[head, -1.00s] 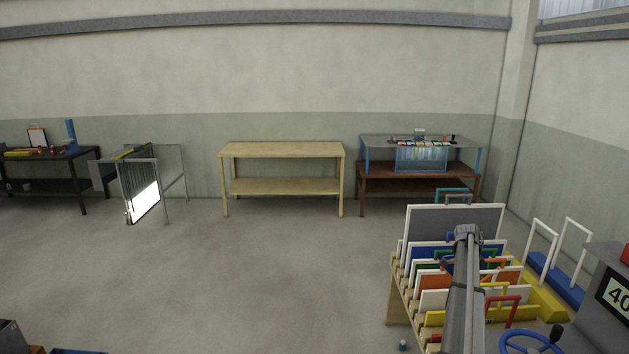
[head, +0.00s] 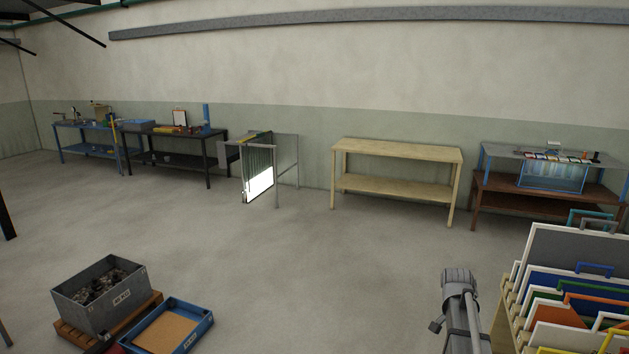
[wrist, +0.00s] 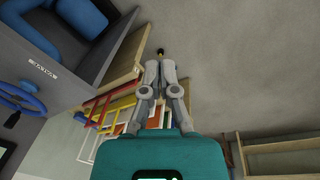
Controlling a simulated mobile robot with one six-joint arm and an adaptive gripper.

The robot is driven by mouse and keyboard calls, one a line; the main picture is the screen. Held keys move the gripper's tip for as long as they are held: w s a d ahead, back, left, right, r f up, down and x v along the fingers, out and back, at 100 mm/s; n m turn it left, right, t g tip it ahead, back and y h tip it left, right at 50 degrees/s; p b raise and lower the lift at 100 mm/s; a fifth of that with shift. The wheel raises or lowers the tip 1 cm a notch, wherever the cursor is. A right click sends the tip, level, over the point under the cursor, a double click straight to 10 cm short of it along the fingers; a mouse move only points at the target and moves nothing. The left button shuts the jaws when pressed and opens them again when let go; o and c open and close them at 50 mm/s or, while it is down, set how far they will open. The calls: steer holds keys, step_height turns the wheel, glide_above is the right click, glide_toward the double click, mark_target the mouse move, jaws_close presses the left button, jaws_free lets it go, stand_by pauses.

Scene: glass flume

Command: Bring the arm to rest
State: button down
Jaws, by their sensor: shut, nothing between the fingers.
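My gripper (wrist: 160,68) shows in the wrist view, with its two grey fingers close together and nothing between them. It hangs in the air over the floor, beside the rack of framed panels (wrist: 118,112). In the head view my arm shows at the lower right, just left of the same rack (head: 508,300); the gripper itself cannot be made out there.
A bare wooden table (head: 398,150) stands by the wall. Right of it is a brown table (head: 490,205) with a glass tank (head: 552,178). A grey bin (head: 128,300) and a blue tray (head: 205,325) are at lower left. The middle floor is clear.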

steer(key=s+a+f+n, duration=0.1)
steer(key=s+a+n, duration=0.2)
steer(key=a, duration=0.5)
steer(key=s+a+n+b, duration=0.1)
steer(key=s+a+n, duration=0.3)
steer(key=a, duration=0.4)
steer(key=s+a+f+n+y+b, duration=0.1)
steer(key=s+a+n, duration=0.2)
steer(key=a, duration=0.6)
steer(key=shift+s+f+n+t, duration=0.35)
steer(key=shift+s+n+t, duration=0.05)
steer(key=shift+s, duration=0.4)
stand_by(0.7)
